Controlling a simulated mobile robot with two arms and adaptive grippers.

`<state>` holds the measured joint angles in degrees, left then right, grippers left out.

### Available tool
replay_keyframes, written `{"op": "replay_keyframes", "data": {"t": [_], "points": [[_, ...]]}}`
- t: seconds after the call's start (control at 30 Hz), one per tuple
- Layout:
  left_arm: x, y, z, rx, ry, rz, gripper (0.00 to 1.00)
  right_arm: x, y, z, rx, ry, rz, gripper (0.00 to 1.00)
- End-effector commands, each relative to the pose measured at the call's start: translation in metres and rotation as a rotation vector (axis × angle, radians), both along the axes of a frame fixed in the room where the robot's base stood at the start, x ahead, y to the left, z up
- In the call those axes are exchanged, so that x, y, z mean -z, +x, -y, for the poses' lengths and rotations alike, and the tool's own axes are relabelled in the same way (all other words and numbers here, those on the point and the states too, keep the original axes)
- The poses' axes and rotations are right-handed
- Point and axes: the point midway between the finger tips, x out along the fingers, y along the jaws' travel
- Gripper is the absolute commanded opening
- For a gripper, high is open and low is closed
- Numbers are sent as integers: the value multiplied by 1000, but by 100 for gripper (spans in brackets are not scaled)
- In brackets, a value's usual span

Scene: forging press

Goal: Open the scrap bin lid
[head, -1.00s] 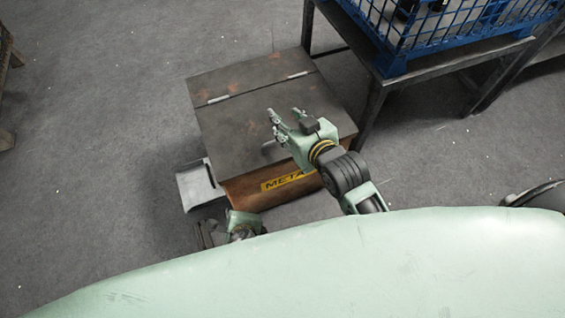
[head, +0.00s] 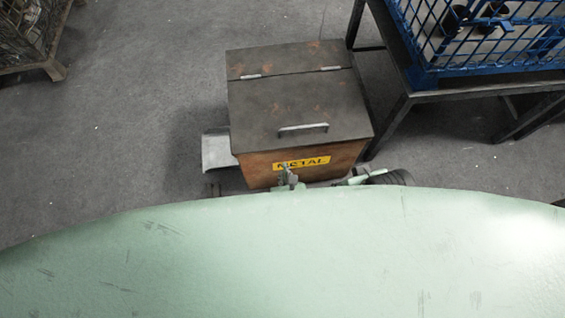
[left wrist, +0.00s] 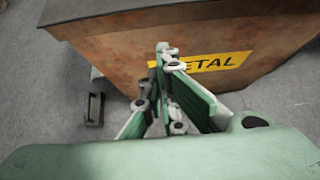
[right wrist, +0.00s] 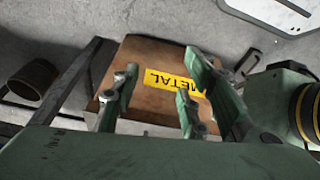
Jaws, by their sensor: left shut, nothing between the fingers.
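The scrap bin (head: 255,170) is a rusty brown box with a yellow METAL label (head: 302,164). Its dark lid (head: 275,100) lies shut, with two hinges at the back and a bar handle (head: 303,129) near the front edge. My left gripper (head: 287,172) is shut and empty, low in front of the label. In the left wrist view its closed fingers (left wrist: 168,52) cover the label's left end; contact with the bin cannot be told. My right gripper (right wrist: 160,68) is open and empty, facing the bin front, with the label between and behind its fingers.
A grey metal piece (head: 216,152) juts out at the bin's left side. A dark table (head: 455,95) with a blue wire basket (head: 480,60) stands close on the right. A mesh crate (head: 35,40) is at the far left.

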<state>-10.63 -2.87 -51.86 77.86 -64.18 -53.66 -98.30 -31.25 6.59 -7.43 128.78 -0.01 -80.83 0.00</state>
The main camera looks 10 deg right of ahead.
Motion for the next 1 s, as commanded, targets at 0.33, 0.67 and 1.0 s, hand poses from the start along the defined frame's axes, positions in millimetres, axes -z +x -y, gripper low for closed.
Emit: {"op": "replay_keyframes", "data": {"t": [0.33, 0.67, 1.0], "points": [[37, 42, -1, -1, 0, 1, 0, -41, -13, 3, 3, 1, 29, 40], [-4, 42, -2, 0, -2, -1, 0, -53, -13, 3, 3, 1, 28, 40], [-6, 42, -2, 0, -1, -2, 0, -53, -13, 3, 3, 1, 27, 40]]}}
